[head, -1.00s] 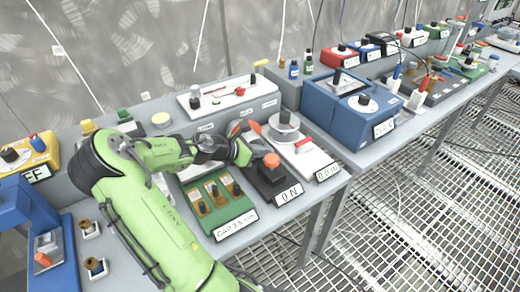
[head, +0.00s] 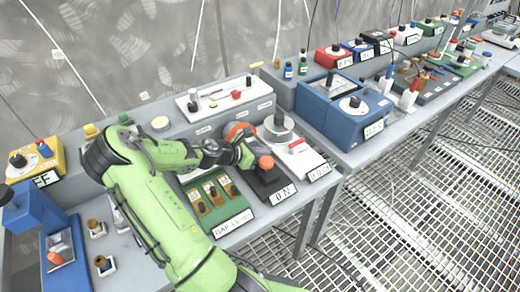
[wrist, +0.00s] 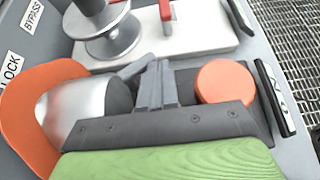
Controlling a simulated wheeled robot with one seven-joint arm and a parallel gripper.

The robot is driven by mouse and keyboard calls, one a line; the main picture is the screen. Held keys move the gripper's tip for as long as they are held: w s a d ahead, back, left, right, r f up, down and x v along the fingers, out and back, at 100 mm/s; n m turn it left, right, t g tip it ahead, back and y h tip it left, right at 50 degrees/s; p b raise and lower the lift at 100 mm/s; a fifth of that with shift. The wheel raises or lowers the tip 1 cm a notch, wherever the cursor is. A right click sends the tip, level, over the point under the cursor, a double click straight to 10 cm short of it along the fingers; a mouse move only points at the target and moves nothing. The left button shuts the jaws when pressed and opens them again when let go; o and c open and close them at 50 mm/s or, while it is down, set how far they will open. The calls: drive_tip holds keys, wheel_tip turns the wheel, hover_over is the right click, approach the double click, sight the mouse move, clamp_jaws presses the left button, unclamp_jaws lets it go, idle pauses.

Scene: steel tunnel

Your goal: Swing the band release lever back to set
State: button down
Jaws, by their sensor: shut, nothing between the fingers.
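A dark unit (head: 268,184) marked "0 N" has a round orange knob (head: 265,162). The knob also shows in the wrist view (wrist: 224,82). Behind is an orange curved piece (head: 238,129), beside a silver drum (wrist: 82,108) in the wrist view. A white plate (head: 308,160) to the right carries a metal spool (head: 280,125) and a red lever (head: 297,145). No readable label shows which part is the band release lever. My gripper (wrist: 154,85) is shut and empty, between the drum and the knob; I cannot tell if it touches either.
A green block (head: 217,203) with several small knobs sits left of the dark unit. A white panel (head: 235,98) with a red knob stands behind. A large blue box (head: 345,105) is to the right. The bench front edge drops to a grated floor (head: 420,210).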

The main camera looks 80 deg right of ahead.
drive_tip(key=shift+s, duration=0.1)
idle(0.3)
drive_tip(key=p+v, duration=0.4)
drive_tip(key=v, duration=1.1)
drive_tip(key=shift+w+a, duration=0.2)
drive_tip(key=shift+w, duration=0.1)
drive_tip(key=shift+r, duration=0.1)
